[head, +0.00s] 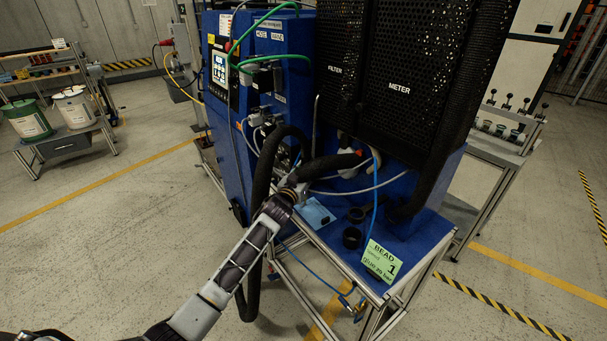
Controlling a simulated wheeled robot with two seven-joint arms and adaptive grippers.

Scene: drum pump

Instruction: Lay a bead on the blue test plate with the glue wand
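The light-blue test plate (317,213) lies flat on the blue bench top, near its left edge. My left gripper (294,188) reaches in from the lower left and is just left of and above the plate. Its fingers overlap a thick black hose (330,164) there; they are small and dark, so whether they are closed on something cannot be told. The glue wand cannot be clearly made out; it may be hidden at the gripper. My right gripper is out of view.
A green BEAD card (381,261) stands at the bench's front corner. Two black rings (352,237) (356,215) are right of the plate. A black hose loop (262,170) hangs beside my arm. The black mesh FILTER and METER housing (400,70) rises behind.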

